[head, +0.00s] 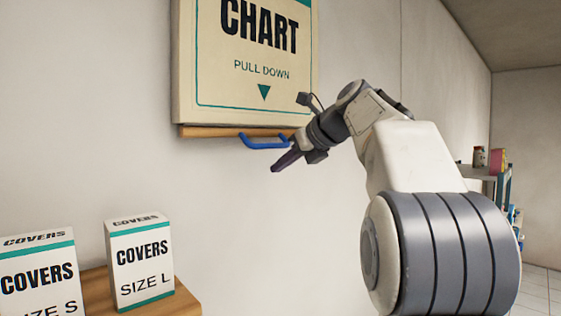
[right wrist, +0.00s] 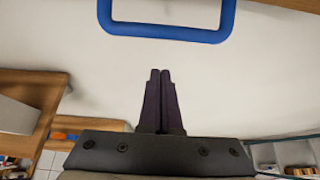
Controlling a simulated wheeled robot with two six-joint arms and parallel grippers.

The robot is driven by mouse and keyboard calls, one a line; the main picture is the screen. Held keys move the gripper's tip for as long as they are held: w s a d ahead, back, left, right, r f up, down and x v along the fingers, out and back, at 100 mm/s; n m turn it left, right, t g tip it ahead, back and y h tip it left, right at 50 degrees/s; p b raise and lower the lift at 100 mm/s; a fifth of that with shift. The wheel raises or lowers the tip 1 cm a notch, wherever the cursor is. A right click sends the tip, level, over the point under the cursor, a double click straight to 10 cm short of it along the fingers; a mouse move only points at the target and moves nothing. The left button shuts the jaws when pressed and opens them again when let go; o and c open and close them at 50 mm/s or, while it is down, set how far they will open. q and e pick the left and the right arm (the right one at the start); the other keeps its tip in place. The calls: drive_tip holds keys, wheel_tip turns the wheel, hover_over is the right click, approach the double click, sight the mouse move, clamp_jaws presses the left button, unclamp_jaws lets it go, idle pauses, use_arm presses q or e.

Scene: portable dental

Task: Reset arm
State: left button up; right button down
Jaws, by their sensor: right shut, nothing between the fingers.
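My right arm reaches in from the right in the head view, with its gripper (head: 287,161) just below a blue handle (head: 262,143). The handle hangs from the wooden bottom bar (head: 222,132) of a wall chart marked "CHART PULL DOWN" (head: 245,62). In the right wrist view my right gripper (right wrist: 160,75) is shut and empty, its two dark fingers side by side. The blue handle (right wrist: 167,33) shows beyond the fingertips there, with a gap between them. My left gripper is not in view.
A box marked "COVERS SIZE L" (head: 140,262) and a "SIZE S" box (head: 40,275) are at the lower left, by a wooden shelf (head: 184,301). A shelf with small items (head: 488,172) stands at the far right. The wall below the chart is clear.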

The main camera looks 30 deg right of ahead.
drive_tip(key=v, duration=1)
drive_tip(key=w+a+f+n+g, duration=0.1)
drive_tip(key=w+f+n+g, duration=0.2)
drive_tip(key=f, duration=0.7)
drive_tip(key=w+a+f+n, duration=0.25)
drive_tip(key=f+n, duration=0.25)
drive_tip(key=f, duration=0.5)
drive_tip(key=s+a+f+n+g+h, duration=0.1)
drive_tip(key=a+f+n+g, duration=0.15)
drive_tip(key=f+n, duration=0.45)
drive_tip(key=s+a+f+n+g+h, duration=0.1)
drive_tip(key=s+a+f+n, duration=0.2)
drive_tip(key=f, duration=0.7)
use_arm(q)
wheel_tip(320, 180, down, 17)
drive_tip(key=b, duration=1.6)
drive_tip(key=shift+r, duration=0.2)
use_arm(e)
drive_tip(key=s+a+f+n+g, duration=0.2)
drive_tip(key=s+a+f+n, duration=0.8)
drive_tip(key=s+f+n, duration=0.1)
drive_tip(key=s+a+f+n+g, duration=0.3)
drive_tip(key=s+a+f+n, duration=0.7)
drive_tip(key=s+f, duration=0.4)
drive_tip(key=shift+a+n, duration=0.35)
drive_tip(key=shift+n, duration=0.45)
